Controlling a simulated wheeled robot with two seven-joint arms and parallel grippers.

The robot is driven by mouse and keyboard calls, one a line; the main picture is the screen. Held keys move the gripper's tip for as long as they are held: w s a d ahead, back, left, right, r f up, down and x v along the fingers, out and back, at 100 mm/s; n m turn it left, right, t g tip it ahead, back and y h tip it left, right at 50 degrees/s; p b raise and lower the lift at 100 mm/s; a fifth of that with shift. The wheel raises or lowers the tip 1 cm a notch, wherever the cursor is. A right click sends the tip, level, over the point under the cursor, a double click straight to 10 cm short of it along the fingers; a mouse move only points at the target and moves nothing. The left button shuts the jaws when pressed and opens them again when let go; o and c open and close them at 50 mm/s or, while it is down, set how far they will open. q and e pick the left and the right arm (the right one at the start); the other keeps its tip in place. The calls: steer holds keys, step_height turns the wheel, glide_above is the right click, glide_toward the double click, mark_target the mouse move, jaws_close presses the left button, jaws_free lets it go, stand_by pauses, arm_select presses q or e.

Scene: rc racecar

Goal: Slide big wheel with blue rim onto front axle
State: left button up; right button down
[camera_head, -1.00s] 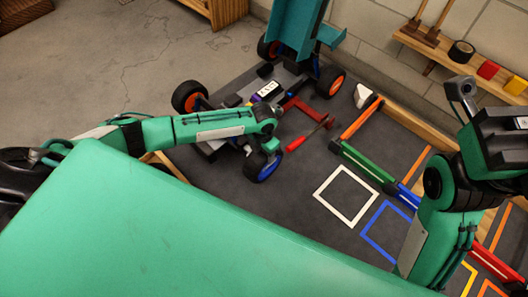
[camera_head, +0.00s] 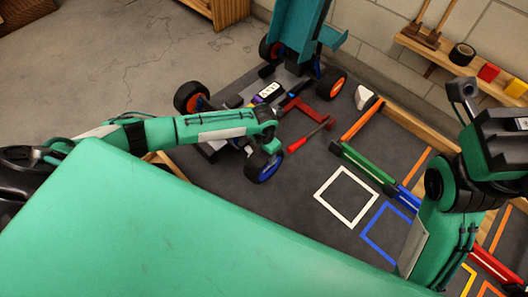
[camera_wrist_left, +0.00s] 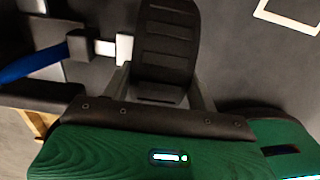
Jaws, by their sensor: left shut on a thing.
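The big wheel with a blue rim (camera_head: 263,169) is upright at the near side of the car in the head view. My left gripper (camera_head: 264,148) is shut on it. In the left wrist view the wheel's black tread (camera_wrist_left: 166,45) stands between the two fingers of my left gripper (camera_wrist_left: 163,85). A short white axle stub (camera_wrist_left: 107,48) with a dark block and a blue arm points at the wheel from the left. A finger hides where stub and wheel meet, so I cannot tell if the stub is inside the hub.
Wheels with orange rims (camera_head: 331,83) sit on the car, by a teal body part (camera_head: 300,28). A red-handled tool (camera_head: 308,136) lies on the dark mat, right of the wheel. White (camera_head: 347,220) and blue outlines on the mat are empty. My right arm stands at the right edge.

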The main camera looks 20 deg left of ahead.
arm_select(q)
steer(key=shift+r+p, duration=0.1)
steer(key=shift+p, duration=0.6)
stand_by(0.7)
steer(key=shift+w+a, duration=0.45)
steer(key=shift+a, duration=0.7)
steer(key=shift+w+a, duration=0.4)
steer(key=shift+a, duration=0.75)
steer(key=shift+w+a, duration=0.45)
steer(key=shift+a, duration=0.7)
steer(key=o, duration=1.5)
steer(key=shift+c, duration=0.2)
